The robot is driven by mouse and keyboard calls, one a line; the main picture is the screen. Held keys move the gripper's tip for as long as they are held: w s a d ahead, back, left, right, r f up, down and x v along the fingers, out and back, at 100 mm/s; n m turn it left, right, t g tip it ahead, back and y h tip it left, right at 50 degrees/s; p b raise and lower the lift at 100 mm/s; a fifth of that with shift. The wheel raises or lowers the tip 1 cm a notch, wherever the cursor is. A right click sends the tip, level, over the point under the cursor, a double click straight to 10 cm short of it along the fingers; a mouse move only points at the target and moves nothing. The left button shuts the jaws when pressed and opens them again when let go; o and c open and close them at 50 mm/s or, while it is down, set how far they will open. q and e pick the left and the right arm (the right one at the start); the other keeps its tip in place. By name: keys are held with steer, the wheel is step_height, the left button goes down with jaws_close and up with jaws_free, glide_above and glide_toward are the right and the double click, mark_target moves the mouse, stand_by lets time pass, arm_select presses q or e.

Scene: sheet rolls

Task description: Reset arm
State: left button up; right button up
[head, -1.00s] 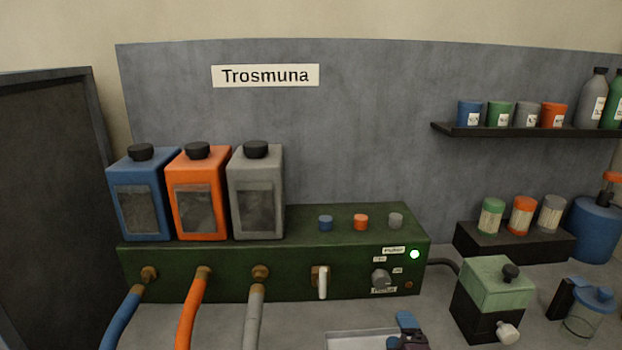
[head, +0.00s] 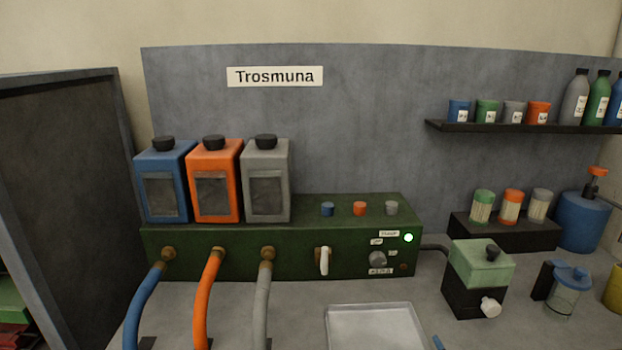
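Neither of my grippers can be made out in the head view. A small blue sliver (head: 437,342) shows at the bottom edge, right of the metal tray (head: 376,309), but too little of it shows to tell what it is. The visible part of the tray is empty. The green machine (head: 210,254) stands behind it, with blue (head: 165,193), orange (head: 213,193) and grey (head: 267,192) tanks on top. Its white lever (head: 324,262) hangs down and a green light (head: 408,238) is lit.
Blue (head: 137,310), orange (head: 205,300) and grey (head: 261,305) hoses run down from the machine's front. A green-and-black box (head: 480,266) and a blue-lidded jar (head: 565,295) stand to the right. A dark shelf (head: 530,128) holds cups and bottles.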

steer(key=s+d+f+m+g, duration=0.2)
steer(key=s+f, duration=0.3)
steer(key=s, duration=0.6)
steer(key=s+d+f+m+g, duration=0.3)
steer(key=s+f, duration=0.3)
steer(key=s, duration=0.5)
steer(key=shift+s+f, duration=0.15)
steer(key=shift+s, duration=0.1)
